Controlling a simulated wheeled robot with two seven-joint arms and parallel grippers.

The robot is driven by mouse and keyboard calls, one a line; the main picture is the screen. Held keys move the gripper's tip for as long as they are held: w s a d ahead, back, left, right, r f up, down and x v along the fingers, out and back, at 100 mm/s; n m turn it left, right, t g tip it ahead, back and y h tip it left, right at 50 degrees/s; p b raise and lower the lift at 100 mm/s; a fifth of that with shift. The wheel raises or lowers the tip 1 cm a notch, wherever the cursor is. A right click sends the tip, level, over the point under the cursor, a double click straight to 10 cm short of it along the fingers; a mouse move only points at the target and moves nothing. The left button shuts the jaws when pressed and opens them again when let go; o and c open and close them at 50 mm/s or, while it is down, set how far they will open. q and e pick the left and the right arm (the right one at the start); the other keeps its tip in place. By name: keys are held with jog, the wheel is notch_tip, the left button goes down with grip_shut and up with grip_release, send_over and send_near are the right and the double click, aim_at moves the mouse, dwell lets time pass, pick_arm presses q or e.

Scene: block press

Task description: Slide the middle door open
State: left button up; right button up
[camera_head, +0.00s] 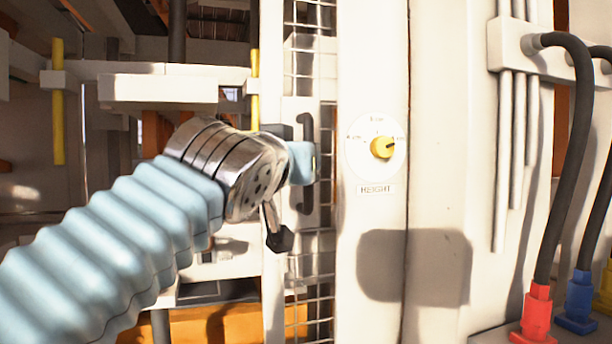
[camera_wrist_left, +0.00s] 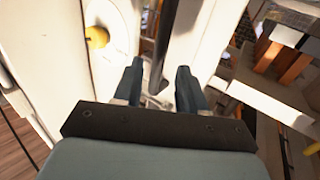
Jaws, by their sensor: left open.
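The middle door is a pale-framed panel with wire mesh (camera_head: 318,312) in the centre of the head view. Its dark vertical handle (camera_head: 308,128) is partly hidden behind my left gripper (camera_head: 297,162). In the left wrist view the open fingers of my left gripper (camera_wrist_left: 158,84) stand on either side of the dark handle bar (camera_wrist_left: 160,58). Whether either finger touches the bar cannot be told. My right gripper is in neither view.
A white panel with a yellow HEIGHT knob (camera_head: 383,147) stands just right of the door. Thick black hoses (camera_head: 562,170) with red and blue connectors hang at the far right. Pale machine beams (camera_head: 158,88) and yellow bars lie left of the door.

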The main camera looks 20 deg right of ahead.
pick_arm(q)
jog(key=b+v, duration=0.2)
jog(key=v, duration=0.5)
jog(key=shift+s, duration=0.2)
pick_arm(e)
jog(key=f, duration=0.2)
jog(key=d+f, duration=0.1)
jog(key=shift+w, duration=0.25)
pick_arm(q)
jog(key=shift+a, duration=0.1)
